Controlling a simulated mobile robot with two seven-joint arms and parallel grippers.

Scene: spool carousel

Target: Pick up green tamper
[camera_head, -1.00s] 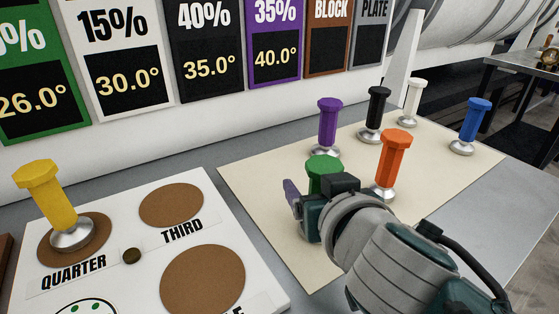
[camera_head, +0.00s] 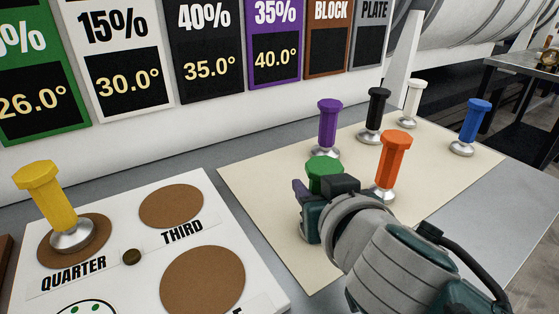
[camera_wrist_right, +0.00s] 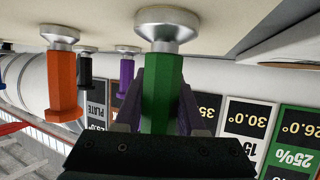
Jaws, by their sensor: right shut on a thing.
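The green tamper (camera_head: 324,173) stands on the cream mat (camera_head: 265,205), and my right gripper (camera_head: 315,190) is at its handle. In the head view the gripper hides most of the tamper, leaving the green top in sight. The right wrist view, which is upside down, shows the green tamper (camera_wrist_right: 162,95) between the two purple fingers (camera_wrist_right: 160,100), which are shut on its handle. Its silver base (camera_wrist_right: 167,25) is against or very close to the mat; I cannot tell which. My left gripper is not in view.
An orange tamper (camera_head: 393,160) stands close at the right of the gripper. Purple (camera_head: 329,125), black (camera_head: 377,112), white (camera_head: 412,100) and blue (camera_head: 474,125) tampers stand farther back. A yellow tamper (camera_head: 48,200) stands on the white board (camera_head: 130,215) at left.

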